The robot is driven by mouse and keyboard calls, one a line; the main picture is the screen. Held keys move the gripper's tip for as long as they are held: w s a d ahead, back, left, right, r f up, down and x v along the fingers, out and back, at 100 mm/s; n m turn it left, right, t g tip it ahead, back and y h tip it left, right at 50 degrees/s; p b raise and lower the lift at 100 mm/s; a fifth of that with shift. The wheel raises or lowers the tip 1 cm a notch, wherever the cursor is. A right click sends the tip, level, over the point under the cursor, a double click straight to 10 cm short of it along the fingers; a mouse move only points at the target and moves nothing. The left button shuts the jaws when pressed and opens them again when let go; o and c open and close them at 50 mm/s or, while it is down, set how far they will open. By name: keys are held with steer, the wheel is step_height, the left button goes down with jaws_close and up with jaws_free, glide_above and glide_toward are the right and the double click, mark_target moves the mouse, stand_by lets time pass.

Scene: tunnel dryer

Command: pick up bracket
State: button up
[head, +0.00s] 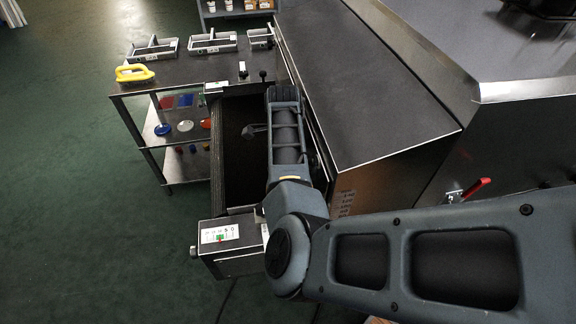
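I cannot make out the bracket for certain. A small dark angular piece (252,130) shows over the dark conveyor belt, at the left side of my forearm. I cannot tell whether it is the bracket or a part of my arm's end. My forearm reaches away over the right side of the belt and covers part of it. My gripper's fingers cannot be made out, and whether they are open or shut does not show.
The conveyor belt (231,180) runs along a large steel dryer housing (365,90). A grey control box (232,238) stands at its near end. A cart (190,72) at the left holds divided trays (153,50) and a yellow-handled tool (134,73). Green floor at the left is clear.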

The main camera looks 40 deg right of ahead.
steer(key=c, duration=1.2)
steer(key=shift+r, duration=0.1)
